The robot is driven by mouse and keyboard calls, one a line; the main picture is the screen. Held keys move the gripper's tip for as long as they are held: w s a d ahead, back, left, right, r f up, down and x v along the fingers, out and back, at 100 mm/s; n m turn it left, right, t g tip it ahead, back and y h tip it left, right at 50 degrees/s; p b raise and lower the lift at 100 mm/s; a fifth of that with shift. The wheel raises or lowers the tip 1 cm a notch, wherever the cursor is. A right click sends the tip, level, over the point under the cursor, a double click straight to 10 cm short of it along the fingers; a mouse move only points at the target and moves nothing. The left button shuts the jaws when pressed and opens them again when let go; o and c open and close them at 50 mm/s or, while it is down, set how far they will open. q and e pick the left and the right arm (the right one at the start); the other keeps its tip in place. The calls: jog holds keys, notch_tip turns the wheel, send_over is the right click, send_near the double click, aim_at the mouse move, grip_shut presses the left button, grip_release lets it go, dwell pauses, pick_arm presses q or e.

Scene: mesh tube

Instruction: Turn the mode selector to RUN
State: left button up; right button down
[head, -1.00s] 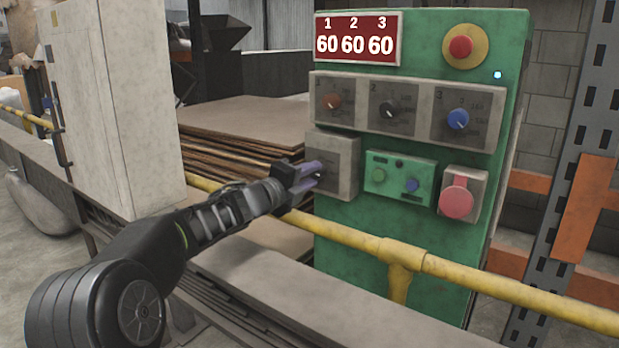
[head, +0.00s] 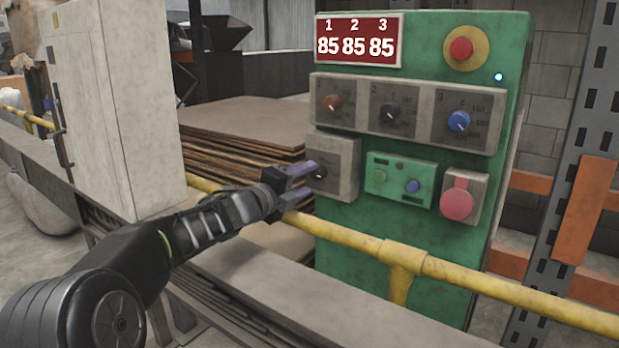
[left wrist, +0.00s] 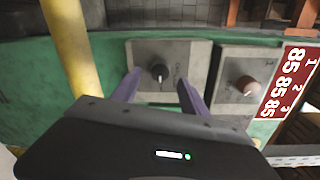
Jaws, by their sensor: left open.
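The mode selector is a black knob (head: 319,171) on a grey box (head: 345,176) at the lower left of the green control panel (head: 400,235). In the left wrist view the knob (left wrist: 160,72) shows a light pointer mark; its labels are too small to read. My left gripper (head: 307,180) is open just in front of the box. In the left wrist view its purple fingers (left wrist: 157,92) stand apart on either side of the knob, short of it and not touching it. My right gripper is not in view.
A red display (head: 357,40) reads 85 85 85. Orange, black and blue knobs (head: 458,121) sit above. A red emergency button (head: 460,48), a green button box (head: 400,180) and a large red button (head: 456,204) are nearby. A yellow rail (head: 400,255) crosses in front, below the selector.

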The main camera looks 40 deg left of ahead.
pick_arm(q)
jog(key=s, duration=0.5)
jog(key=shift+r+p, duration=0.15)
jog(key=shift+p, duration=0.2)
